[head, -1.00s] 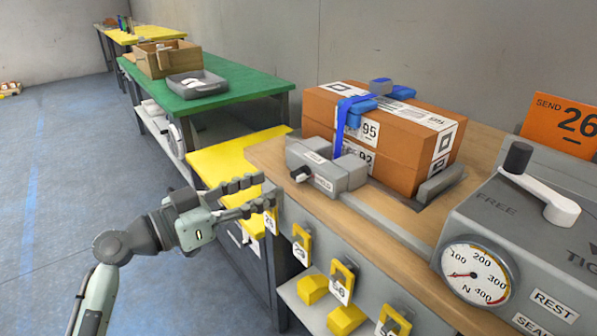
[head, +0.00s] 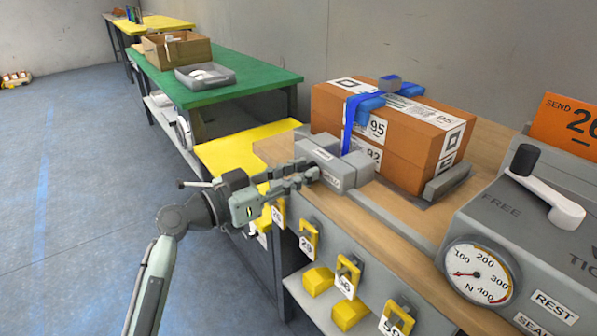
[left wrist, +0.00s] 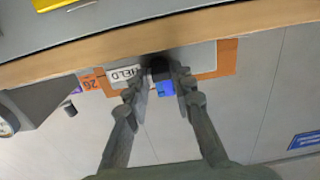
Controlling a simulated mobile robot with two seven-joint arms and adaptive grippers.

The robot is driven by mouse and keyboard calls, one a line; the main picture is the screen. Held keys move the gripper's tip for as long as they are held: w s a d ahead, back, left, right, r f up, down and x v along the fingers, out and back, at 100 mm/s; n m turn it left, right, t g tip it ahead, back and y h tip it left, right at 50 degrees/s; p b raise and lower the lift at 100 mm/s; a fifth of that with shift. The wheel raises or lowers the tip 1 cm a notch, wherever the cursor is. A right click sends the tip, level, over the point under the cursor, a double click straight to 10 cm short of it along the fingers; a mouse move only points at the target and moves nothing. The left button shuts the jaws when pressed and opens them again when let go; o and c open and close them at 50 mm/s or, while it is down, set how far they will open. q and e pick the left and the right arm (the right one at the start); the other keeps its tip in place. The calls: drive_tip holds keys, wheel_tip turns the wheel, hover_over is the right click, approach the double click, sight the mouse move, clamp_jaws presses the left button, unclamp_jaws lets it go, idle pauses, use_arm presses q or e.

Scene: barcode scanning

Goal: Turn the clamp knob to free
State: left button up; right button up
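The grey clamp (head: 322,158) sits on the wooden bench top, against the front of the orange strapped parcel (head: 375,130). A label on the clamp reads "HELD" in the left wrist view (left wrist: 125,74). My left gripper (head: 308,172) is at the clamp's front face, and its fingers hide the knob in the head view. In the left wrist view the dark knob (left wrist: 160,68) lies between the two fingertips. The fingers are apart, with small gaps beside the knob; contact cannot be made out. My right gripper is not in view.
A grey machine with a dial gauge (head: 478,274) and a white lever (head: 548,196) stands to the right, its panel marked "FREE". Yellow numbered tags (head: 347,277) hang along the bench front below my gripper. A green table (head: 240,88) stands behind at left.

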use_arm(q)
clamp_jaws()
drive_tip(key=shift+n, duration=0.3)
drive_tip(key=n, duration=0.2)
drive_tip(key=shift+n, duration=1)
drive_tip(key=shift+w+n+p, duration=0.1)
drive_tip(key=shift+n+p, duration=0.3)
drive_tip(key=shift+n, duration=0.8)
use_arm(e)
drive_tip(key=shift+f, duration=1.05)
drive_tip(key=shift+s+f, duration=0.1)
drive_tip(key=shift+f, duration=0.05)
